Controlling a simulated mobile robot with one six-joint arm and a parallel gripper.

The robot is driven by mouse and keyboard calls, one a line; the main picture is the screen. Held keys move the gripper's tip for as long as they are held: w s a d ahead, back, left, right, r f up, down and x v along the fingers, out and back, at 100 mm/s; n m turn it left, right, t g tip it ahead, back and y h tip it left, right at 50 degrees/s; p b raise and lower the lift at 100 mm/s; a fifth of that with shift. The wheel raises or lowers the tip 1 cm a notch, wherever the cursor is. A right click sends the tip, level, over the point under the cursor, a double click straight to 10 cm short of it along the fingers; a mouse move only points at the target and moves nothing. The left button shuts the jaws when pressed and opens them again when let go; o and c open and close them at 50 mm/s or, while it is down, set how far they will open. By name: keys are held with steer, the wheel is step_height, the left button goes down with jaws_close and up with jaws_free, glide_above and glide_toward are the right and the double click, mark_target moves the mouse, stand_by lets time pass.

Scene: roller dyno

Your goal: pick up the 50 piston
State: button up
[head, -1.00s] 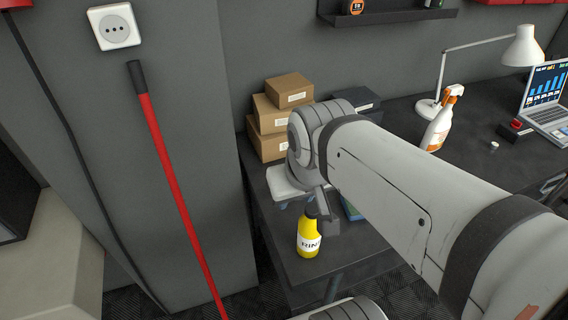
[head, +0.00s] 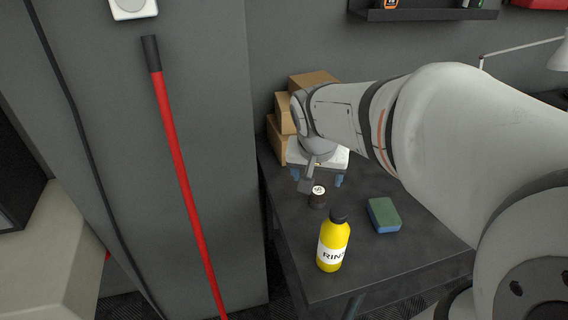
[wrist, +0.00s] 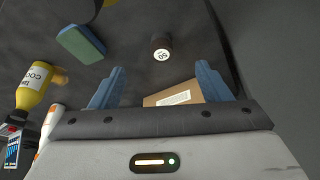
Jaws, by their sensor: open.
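The 50 piston (head: 317,196) is a small dark brown cylinder with a white top label. It stands on the dark bench, just in front of my gripper in the head view. In the wrist view the piston (wrist: 161,49) shows beyond the fingertips, roughly midway between them, with its "50" label upside down. My gripper (wrist: 160,72) has two blue fingers spread apart with nothing held between them. In the head view my gripper (head: 317,180) hangs low over the bench behind the piston, partly hidden by its own housing.
A yellow bottle (head: 333,245) with a black cap stands near the bench's front edge. A green and blue sponge (head: 384,215) lies right of the piston. Stacked cardboard boxes (head: 281,143) stand behind my gripper. A red-handled pole (head: 180,175) leans left of the bench (head: 415,262).

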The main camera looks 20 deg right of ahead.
mark_target(318, 190)
steer(key=w+d+f+m+b, duration=0.1)
steer(key=w+f, duration=0.2)
steer(key=f, duration=0.2)
steer(key=w+d+f+m+b, duration=0.1)
steer(key=w+d+f, duration=0.1)
steer(key=f, duration=0.3)
steer(key=w+d+f+m+h+b, duration=0.1)
steer(key=w+d+f, duration=0.1)
steer(key=w+f, duration=0.2)
steer(key=shift+d+f, duration=0.1)
steer(key=shift+f, duration=0.75)
steer(key=shift+c, duration=0.5)
steer(key=c, duration=1)
